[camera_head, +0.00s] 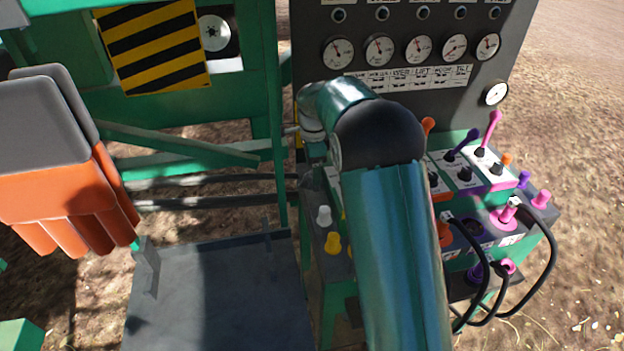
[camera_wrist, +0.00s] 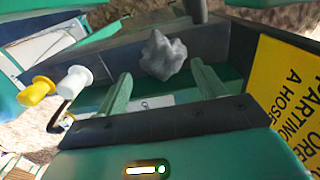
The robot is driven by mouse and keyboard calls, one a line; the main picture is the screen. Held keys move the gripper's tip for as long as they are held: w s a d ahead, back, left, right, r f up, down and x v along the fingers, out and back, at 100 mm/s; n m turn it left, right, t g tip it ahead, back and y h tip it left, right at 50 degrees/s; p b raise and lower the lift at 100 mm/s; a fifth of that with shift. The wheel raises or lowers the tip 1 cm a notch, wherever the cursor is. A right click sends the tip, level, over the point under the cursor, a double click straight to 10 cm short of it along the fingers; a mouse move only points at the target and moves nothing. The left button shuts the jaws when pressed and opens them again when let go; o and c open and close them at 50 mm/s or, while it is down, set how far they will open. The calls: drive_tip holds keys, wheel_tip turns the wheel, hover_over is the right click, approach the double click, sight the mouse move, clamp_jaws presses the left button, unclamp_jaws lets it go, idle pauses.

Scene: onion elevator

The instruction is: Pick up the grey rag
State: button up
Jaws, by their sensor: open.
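The grey rag (camera_wrist: 164,55) is a crumpled grey lump in the wrist view. It lies in a dark-walled green compartment, beyond my fingertips and roughly centred between them. My gripper (camera_wrist: 160,88) is open, with one pale green finger on each side and nothing between them. The rag and my gripper do not show in the head view, where my arm blocks part of the machine.
A panel with gauges (camera_head: 420,48) stands behind a console of coloured levers (camera_head: 470,165) and looped black hoses (camera_head: 545,265). White and yellow knobs (camera_wrist: 55,88) sit left of my gripper, a yellow sign (camera_wrist: 285,85) right. Orange gloves (camera_head: 65,200) are at left.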

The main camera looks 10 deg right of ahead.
drive_tip(key=f, duration=0.3)
drive_tip(key=shift+w+f, duration=0.25)
drive_tip(key=shift+f, duration=0.15)
drive_tip(key=c, duration=1.1)
drive_tip(key=shift+o, duration=0.2)
drive_tip(key=shift+r, duration=0.1)
drive_tip(key=shift+r, duration=0.4)
wheel_tip(320, 180, up, 2)
drive_tip(key=shift+r, duration=0.1)
drive_tip(key=s+d+r, duration=0.3)
drive_tip(key=s+r, duration=0.7)
drive_tip(key=s, duration=0.3)
drive_tip(key=shift+s+d, duration=0.25)
drive_tip(key=shift+d, duration=0.15)
